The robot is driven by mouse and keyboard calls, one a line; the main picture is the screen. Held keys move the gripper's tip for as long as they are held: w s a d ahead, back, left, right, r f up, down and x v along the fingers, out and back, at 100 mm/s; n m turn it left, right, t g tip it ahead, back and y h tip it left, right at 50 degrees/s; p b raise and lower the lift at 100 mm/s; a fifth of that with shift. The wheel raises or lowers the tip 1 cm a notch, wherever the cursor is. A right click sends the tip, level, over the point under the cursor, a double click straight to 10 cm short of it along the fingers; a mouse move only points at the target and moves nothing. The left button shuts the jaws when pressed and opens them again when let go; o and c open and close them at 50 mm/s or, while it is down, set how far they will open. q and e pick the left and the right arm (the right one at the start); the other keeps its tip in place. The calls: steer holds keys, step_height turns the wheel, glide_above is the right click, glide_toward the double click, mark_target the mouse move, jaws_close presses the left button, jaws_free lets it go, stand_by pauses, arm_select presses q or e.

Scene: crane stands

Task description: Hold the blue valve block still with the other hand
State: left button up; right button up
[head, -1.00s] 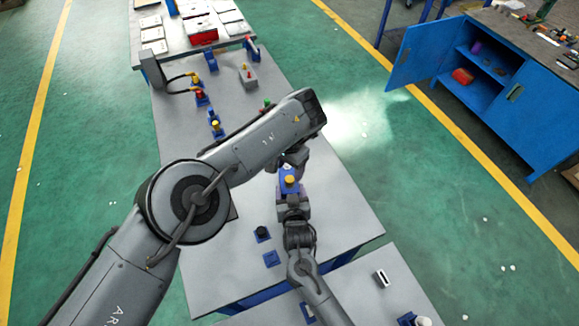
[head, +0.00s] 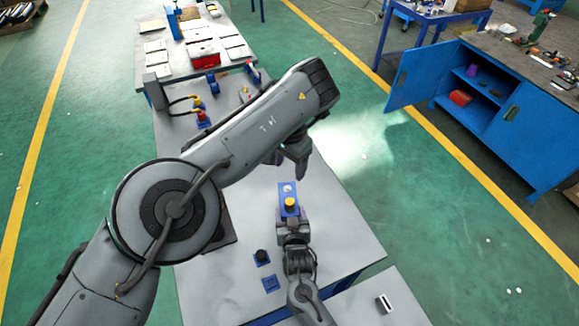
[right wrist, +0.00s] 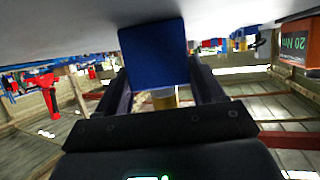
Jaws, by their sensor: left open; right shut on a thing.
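The blue valve block (head: 288,213) with its yellow knob (head: 290,202) is at the middle of the grey table. My right gripper (head: 291,222) comes from the near side and is shut on the block. In the right wrist view the blue block (right wrist: 155,55) sits between the two dark fingers, with part of the yellow knob (right wrist: 164,98) showing under it. My left gripper (head: 297,157) is open and empty, beyond and apart from the block in the head view.
A black knob on a blue base (head: 262,257) and a blue piece (head: 270,283) lie on the table's near part. More fittings with red and yellow caps (head: 203,118) stand at the far left. The table (head: 340,222) is clear right of the block. An open blue cabinet (head: 520,130) stands far right.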

steer(key=o, duration=1.7)
